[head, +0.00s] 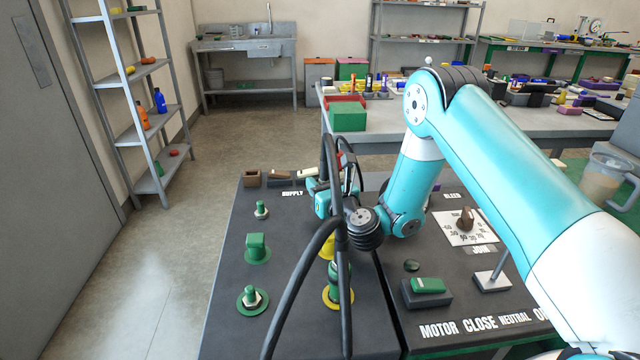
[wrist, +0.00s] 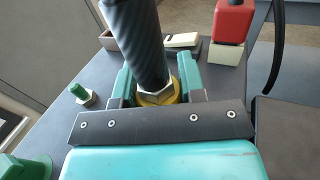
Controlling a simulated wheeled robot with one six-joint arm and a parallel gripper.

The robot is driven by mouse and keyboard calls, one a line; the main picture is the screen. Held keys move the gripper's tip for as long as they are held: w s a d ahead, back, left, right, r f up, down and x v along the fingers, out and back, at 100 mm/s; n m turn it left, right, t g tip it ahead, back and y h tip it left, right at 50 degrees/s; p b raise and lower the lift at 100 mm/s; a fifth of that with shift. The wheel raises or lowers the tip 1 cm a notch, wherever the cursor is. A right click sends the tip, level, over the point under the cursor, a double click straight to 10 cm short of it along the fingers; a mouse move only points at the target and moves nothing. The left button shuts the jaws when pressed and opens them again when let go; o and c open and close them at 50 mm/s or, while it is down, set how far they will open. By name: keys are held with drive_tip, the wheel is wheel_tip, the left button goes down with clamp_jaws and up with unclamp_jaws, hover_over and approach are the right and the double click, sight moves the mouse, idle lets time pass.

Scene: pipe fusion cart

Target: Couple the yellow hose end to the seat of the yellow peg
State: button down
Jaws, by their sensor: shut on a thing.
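My gripper (wrist: 156,82) is shut around the yellow hose end (wrist: 158,95), where a yellow ring and a pale hex part show under a thick black hose (wrist: 138,40). The hose rises from between the two teal fingers, tilted in the wrist view. In the head view my gripper (head: 324,200) is over the cart's far part, partly behind black hoses. A yellow piece (head: 327,246) and a yellow ring (head: 328,303) show nearer on the cart. I cannot tell which is the yellow peg's seat, or whether the hose end touches a peg.
Green fittings stand left on the cart: a small one (head: 261,210), a block (head: 255,244) and a nutted one (head: 249,297). A red block (wrist: 234,20) stands beyond my fingers at the right. Black hoses loop beside my wrist. A control panel (head: 470,320) lies right.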

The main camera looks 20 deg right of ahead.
drive_tip(key=c, duration=0.6)
unclamp_jaws()
drive_tip(key=shift+f, duration=0.15)
drive_tip(key=shift+s+f+b, duration=0.2)
drive_tip(key=shift+s+b, duration=0.15)
drive_tip(key=shift+b, duration=0.6)
drive_tip(key=s+b, duration=0.1)
drive_tip(key=b, duration=0.2)
drive_tip(key=shift+s+d+f, duration=0.1)
drive_tip(key=shift+s+d, duration=0.1)
drive_tip(key=s+b, duration=0.1)
drive_tip(key=b, duration=0.1)
drive_tip(key=s+b, duration=0.1)
drive_tip(key=b, duration=0.1)
drive_tip(key=shift+s+d, duration=0.25)
drive_tip(key=shift+s+d+r+b, duration=0.1)
drive_tip(key=shift+s+r+b, duration=0.15)
drive_tip(key=shift+s+b, duration=0.4)
drive_tip(key=shift+s+d+r+b, duration=0.1)
drive_tip(key=shift+s+r+b, duration=0.15)
drive_tip(key=shift+s+b, duration=0.35)
